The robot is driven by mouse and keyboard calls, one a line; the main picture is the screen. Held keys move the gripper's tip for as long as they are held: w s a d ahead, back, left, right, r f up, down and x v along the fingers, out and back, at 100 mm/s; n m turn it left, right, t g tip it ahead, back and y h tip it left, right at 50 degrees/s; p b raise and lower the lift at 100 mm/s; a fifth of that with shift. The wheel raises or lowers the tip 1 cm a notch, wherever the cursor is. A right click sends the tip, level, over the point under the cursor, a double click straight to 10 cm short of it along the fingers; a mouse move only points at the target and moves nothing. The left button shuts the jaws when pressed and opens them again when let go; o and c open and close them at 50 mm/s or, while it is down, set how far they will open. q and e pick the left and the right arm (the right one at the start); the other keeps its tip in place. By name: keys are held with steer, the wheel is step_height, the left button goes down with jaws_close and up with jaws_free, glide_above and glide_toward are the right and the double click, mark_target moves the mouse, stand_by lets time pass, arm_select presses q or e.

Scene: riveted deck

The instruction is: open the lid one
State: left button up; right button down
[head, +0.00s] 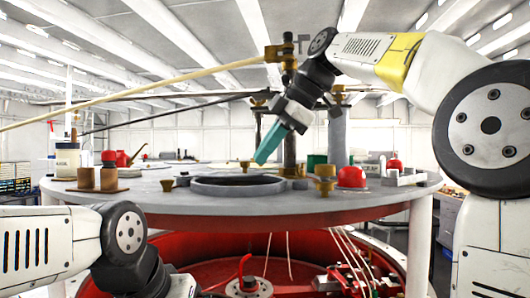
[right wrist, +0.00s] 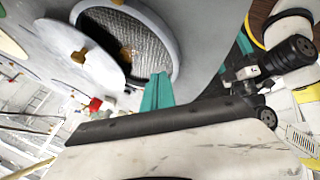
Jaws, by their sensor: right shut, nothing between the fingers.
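A round grey hatch ring (head: 238,193) with a dark opening sits in the top of the large round grey deck (head: 110,189). In the right wrist view the ring (right wrist: 172,42) surrounds a silvery, mesh-like interior. A flat grey lid (right wrist: 62,42) with a brass knob (right wrist: 79,56) overlaps one side of the opening, leaving much of it uncovered. Whether it is hinged or tilted I cannot tell.
A red dome (head: 351,177), a brass fitting (head: 325,178) and dark posts stand right of the ring. Brown blocks (head: 109,176) and a cream jar (head: 67,160) are at left. A long pale rod (head: 150,87) slants overhead. Red machinery lies below the deck.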

steer(key=shift+w+d+r+m, duration=0.1)
steer(key=shift+w+d+m, duration=0.05)
steer(key=shift+m, duration=0.85)
steer(key=w+d+r+m+t+y, duration=0.15)
steer(key=w+m, duration=0.25)
steer(key=m, duration=0.8)
steer(key=m+t, duration=0.4)
steer(key=m, duration=1.3)
glide_toward(255, 174)
steer(key=w+a, duration=0.2)
steer(key=shift+w+a, duration=0.25)
steer(key=shift+w, duration=0.1)
steer(key=w+a, duration=0.2)
steer(key=shift+w+a+f, duration=0.3)
steer(key=shift+a+f, duration=0.05)
steer(key=shift+w+a, duration=0.35)
steer(key=shift+w, duration=0.05)
steer(key=shift+w, duration=0.1)
